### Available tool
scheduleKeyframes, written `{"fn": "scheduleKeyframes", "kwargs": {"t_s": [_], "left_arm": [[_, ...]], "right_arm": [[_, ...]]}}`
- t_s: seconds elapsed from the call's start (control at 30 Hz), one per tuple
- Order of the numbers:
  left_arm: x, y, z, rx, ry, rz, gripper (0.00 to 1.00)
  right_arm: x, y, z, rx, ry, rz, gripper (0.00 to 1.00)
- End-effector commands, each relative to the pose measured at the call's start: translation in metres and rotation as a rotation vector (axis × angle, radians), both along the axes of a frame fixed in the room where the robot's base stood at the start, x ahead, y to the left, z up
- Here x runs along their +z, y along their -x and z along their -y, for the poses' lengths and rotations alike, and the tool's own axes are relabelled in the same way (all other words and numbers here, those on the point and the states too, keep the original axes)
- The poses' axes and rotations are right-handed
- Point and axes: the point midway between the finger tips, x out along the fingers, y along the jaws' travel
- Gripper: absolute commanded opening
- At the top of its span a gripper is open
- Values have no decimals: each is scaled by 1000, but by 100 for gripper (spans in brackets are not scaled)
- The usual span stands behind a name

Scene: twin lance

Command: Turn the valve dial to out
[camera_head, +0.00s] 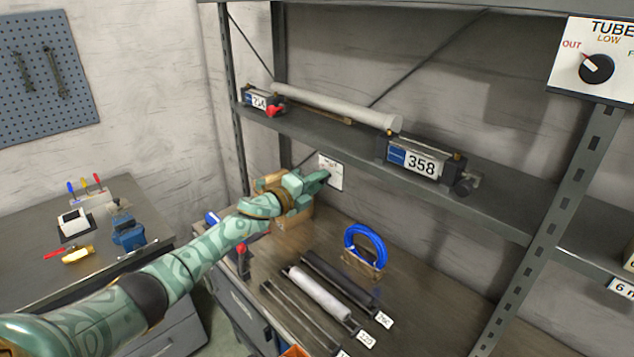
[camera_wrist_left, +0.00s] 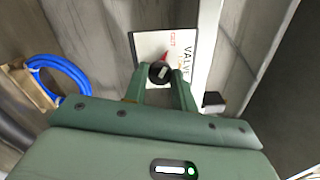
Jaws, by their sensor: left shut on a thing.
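The valve panel is a white plate, in the head view (camera_head: 334,170) at the wall below the shelf and in the wrist view (camera_wrist_left: 146,46). It reads VALVE, with a red OUT mark, and appears turned sideways in the wrist view. Its dark round dial (camera_wrist_left: 159,74) has a red pointer that points up, toward the OUT mark. My left gripper (camera_head: 322,177) reaches the panel from the left. In the wrist view its fingers (camera_wrist_left: 160,82) are on both sides of the dial, shut on it. In the head view the gripper hides the dial. My right gripper is not seen.
A second panel, TUBE (camera_head: 617,88), hangs at the upper right with its own dial. The shelf (camera_head: 480,190) above my gripper holds a grey tube (camera_head: 335,105) between clamps.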

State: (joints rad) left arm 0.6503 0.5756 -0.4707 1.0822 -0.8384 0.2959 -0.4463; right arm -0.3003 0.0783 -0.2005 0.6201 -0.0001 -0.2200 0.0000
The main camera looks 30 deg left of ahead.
Motion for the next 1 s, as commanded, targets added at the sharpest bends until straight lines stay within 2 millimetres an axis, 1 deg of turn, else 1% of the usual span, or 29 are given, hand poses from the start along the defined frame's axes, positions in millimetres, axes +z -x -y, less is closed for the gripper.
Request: {"fn": "scheduleKeyframes", "kwargs": {"t_s": [0.03, 0.07, 0.1, 0.13, 0.43, 0.57, 0.67, 0.77, 0.9, 1.0], "left_arm": [[-1, 0, 0, 1, 1, -2, 4], [-1, 0, 0, 1, 1, -2, 32], [-1, 0, 0, 1, 1, -2, 43], [-1, 0, 0, 2, 0, -2, 48], [0, 1, -1, 0, 0, -1, 48], [-1, 14, -6, 2, -2, -2, 48], [-1, 33, -12, 0, -4, -3, 48], [-2, 60, -21, -1, -5, -4, 48], [-4, 98, -35, 0, -3, -6, 48], [-4, 120, -42, 0, -2, -5, 48]], "right_arm": [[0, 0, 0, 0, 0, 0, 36], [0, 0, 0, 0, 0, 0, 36], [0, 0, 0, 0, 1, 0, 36], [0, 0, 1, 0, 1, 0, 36], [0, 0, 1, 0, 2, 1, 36], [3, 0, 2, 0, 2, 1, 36], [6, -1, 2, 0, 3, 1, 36], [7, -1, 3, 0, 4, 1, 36], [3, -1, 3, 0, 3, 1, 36], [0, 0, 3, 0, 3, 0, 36]]}}
